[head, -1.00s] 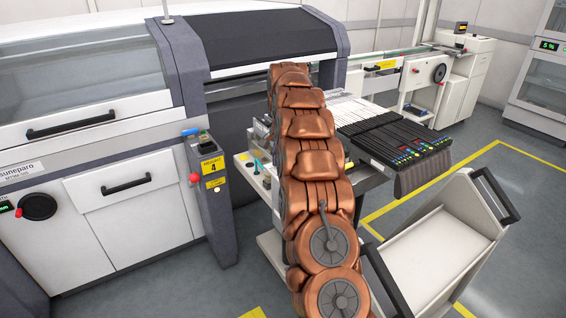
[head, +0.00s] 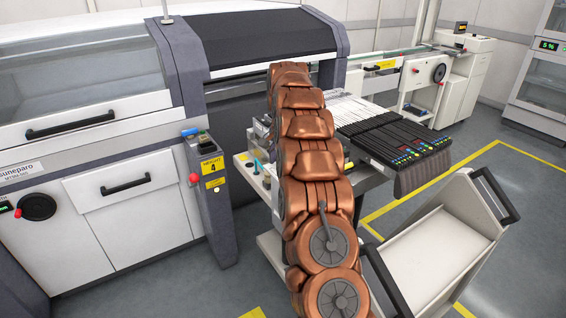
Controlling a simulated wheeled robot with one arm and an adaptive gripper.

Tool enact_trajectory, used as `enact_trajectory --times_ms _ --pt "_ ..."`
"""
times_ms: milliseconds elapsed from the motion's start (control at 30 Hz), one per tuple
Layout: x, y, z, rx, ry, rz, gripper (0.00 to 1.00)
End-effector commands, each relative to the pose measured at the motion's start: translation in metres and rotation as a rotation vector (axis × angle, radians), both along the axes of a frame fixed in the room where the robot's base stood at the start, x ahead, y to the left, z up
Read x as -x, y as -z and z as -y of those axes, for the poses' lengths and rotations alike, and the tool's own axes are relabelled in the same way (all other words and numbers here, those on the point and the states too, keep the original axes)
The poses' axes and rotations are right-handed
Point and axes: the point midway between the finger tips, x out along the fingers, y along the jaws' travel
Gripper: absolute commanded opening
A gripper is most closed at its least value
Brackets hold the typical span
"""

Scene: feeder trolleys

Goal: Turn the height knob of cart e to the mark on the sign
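A yellow sign (head: 212,166) on the grey machine post reads "HEIGHT 4". A feeder trolley with a row of black feeders (head: 395,138) stands against the machine, partly behind my copper-coloured arm. Its pale lower base (head: 270,243) shows left of the arm. Small fittings (head: 262,135) show at its left edge, too small to tell apart. I cannot make out a height knob or a letter e on the trolley. My gripper is hidden behind my arm, so its hold and its distance from any knob do not show.
A white tray-like cart part (head: 430,255) with black handles (head: 494,194) stands at the front right. The machine post (head: 212,210) is close on the left, with a red button (head: 194,180). Floor with yellow lines (head: 530,158) is open at the right.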

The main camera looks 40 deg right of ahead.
Motion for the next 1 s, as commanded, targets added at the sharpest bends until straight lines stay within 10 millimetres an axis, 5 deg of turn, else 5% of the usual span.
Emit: enact_trajectory --times_ms 500,1000 --pt "-0.001 -0.053 0.0 0.001 0.0 0.003 0.7" --pt "0.0 -0.072 0.0 0.0 0.0 0.0 0.7"
